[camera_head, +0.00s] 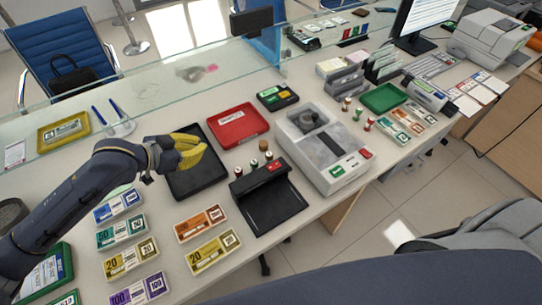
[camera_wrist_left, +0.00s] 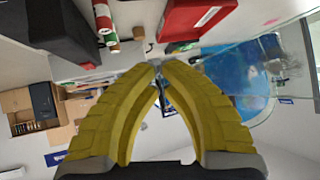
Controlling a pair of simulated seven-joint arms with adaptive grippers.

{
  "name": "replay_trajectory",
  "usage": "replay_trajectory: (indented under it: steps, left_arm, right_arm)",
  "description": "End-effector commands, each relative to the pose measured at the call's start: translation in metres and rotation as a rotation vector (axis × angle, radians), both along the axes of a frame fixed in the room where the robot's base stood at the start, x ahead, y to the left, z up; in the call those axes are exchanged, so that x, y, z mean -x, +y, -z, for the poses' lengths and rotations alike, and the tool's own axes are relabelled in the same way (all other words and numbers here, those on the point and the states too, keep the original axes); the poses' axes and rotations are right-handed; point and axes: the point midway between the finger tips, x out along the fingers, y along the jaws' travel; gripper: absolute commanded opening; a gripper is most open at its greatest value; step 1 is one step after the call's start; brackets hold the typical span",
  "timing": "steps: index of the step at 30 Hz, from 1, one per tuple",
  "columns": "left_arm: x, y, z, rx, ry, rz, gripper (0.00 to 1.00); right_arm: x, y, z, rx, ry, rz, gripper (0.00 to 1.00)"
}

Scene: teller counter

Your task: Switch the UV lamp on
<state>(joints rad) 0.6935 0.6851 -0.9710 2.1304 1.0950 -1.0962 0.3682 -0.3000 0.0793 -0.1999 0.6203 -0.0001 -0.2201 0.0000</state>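The UV lamp (camera_head: 266,200) appears to be the black device with a raised hood and flat dark bed at the middle of the counter. A small red patch shows on top of its hood; I cannot tell whether the lamp is lit. My left gripper (camera_head: 203,149) has yellow fingers and hovers over the black tray, left of the lamp and apart from it. In the left wrist view the fingertips (camera_wrist_left: 157,66) meet with nothing seen between them. A black block at that view's upper left (camera_wrist_left: 62,28) is probably the lamp. My right gripper is in neither view.
A black tray (camera_head: 190,184) lies under the left gripper, with a red tray (camera_head: 238,126) behind it. Small cylinders stand behind the lamp. A grey machine (camera_head: 322,150) is right of it. Banknote bundles (camera_head: 213,250) lie in front and left. A glass screen (camera_head: 160,85) runs behind.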

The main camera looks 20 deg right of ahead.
Motion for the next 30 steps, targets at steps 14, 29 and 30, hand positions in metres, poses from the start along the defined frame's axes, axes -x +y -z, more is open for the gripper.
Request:
replay_trajectory:
  steps: [14, 29, 30]
  left_arm:
    - [0.078, -0.129, -0.05, 0.029, 0.115, 0.233, 0.0]
    - [0.093, -0.145, -0.058, 0.023, 0.127, 0.275, 0.0]
    - [0.093, -0.145, -0.058, 0.023, 0.127, 0.275, 0.0]
  right_arm:
    - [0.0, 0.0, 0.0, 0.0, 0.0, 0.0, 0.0]
    - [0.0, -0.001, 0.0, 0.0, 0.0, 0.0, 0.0]
    - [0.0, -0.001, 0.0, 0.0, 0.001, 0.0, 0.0]
